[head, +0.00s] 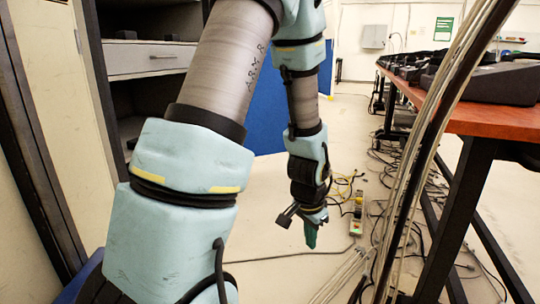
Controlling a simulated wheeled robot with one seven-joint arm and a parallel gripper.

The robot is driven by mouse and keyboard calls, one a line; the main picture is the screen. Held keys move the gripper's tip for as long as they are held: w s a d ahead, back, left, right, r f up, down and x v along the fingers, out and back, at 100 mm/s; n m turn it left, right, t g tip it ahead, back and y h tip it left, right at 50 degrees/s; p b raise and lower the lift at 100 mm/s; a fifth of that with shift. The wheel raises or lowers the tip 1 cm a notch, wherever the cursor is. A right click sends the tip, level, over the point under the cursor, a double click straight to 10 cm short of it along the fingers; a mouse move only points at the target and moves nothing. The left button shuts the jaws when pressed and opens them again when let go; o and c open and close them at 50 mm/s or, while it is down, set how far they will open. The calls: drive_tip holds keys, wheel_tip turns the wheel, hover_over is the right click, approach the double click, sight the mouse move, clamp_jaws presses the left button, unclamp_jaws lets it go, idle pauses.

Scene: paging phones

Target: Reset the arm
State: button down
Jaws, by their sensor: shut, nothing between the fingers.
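My arm reaches up and forward from the bottom of the head view, then bends down near the middle. My gripper (309,226) hangs at its end, pointing down over the pale floor. It looks dark with a green tip and is small in the view. Its fingers are shut with nothing held between them. It is apart from the table and the shelf.
A table with an orange-brown top (487,120) stands at the right, with dark phones (500,84) on it. Cables and a power strip (357,214) lie on the floor by it. A shelf unit with a drawer (147,59) stands at the left, near a blue panel (262,110).

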drive_tip(key=s+a+r+n+y+p, duration=0.1)
drive_tip(key=s+a+r+n, duration=0.1)
drive_tip(key=a+r+n, duration=0.55)
drive_tip(key=s+a+r+n, duration=0.2)
drive_tip(key=a+r, duration=0.2)
drive_tip(key=a, duration=0.6)
wheel_tip(320, 180, up, 38)
drive_tip(key=p, duration=3.8)
drive_tip(key=shift+d+g, duration=0.2)
drive_tip(key=shift+g, duration=0.1)
